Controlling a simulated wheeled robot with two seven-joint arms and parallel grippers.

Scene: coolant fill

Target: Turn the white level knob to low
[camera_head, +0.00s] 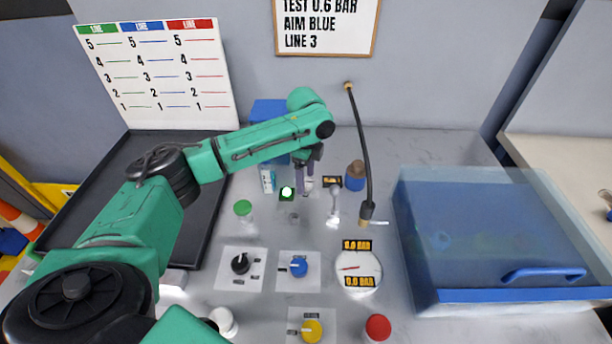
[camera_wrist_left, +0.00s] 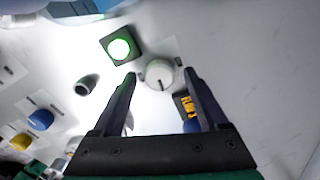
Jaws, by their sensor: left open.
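The white level knob (camera_wrist_left: 159,73) is a round white dial with a dark pointer line, on a pale plate. In the left wrist view it lies between and just beyond the fingertips of my left gripper (camera_wrist_left: 160,78), with a gap that I cannot judge exactly. In the head view my left gripper (camera_head: 305,178) points down over the panel, its two dark fingers apart and empty, and the knob is mostly hidden behind them. A lit green lamp (camera_wrist_left: 119,48) is beside the knob; it also shows in the head view (camera_head: 287,193). My right gripper is out of view.
Nearer are the black knob (camera_head: 240,263), blue knob (camera_head: 299,266), yellow knob (camera_head: 312,331), red cap (camera_head: 378,327) and gauge (camera_head: 358,270). A black hose (camera_head: 366,160) rises right of the gripper. A clear blue-lidded box (camera_head: 490,230) fills the right.

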